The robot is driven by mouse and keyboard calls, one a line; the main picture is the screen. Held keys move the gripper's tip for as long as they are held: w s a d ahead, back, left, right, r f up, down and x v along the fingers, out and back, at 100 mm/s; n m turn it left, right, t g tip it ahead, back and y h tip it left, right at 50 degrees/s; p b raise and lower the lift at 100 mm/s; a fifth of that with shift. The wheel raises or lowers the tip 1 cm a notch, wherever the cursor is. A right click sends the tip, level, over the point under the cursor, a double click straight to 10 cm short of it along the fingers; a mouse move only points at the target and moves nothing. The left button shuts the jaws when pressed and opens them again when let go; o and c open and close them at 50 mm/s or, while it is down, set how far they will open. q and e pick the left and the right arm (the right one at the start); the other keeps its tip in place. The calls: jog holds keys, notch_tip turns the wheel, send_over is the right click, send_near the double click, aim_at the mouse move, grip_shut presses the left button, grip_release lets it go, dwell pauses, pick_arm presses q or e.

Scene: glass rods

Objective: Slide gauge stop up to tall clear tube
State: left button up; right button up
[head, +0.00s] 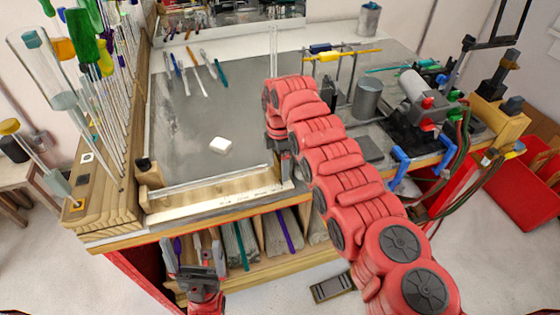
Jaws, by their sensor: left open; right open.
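A wooden length gauge with a pale ruled strip (215,203) lies along the bench's front edge. A wooden block with a dark knob (143,164), which looks like the gauge stop, sits at its left end. A clear tube or rod (205,182) lies along the gauge. A tall, thin clear tube (274,40) stands upright behind my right arm; its lower part is hidden. My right gripper (287,166) is open, pointing down at the gauge's right end; contact cannot be told. My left gripper (202,258) is open and empty, low in front of the bench.
A wooden rack (105,215) of upright rods and coloured handles stands left. A metal cylinder (367,98) and torch equipment (425,100) crowd the right. The mat's middle is mostly clear.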

jog(key=shift+f, duration=0.3)
jog(key=shift+s+d+f, duration=0.1)
jog(key=shift+d, duration=0.15)
jog(key=shift+a, duration=0.1)
jog(key=c, duration=0.6)
grip_shut()
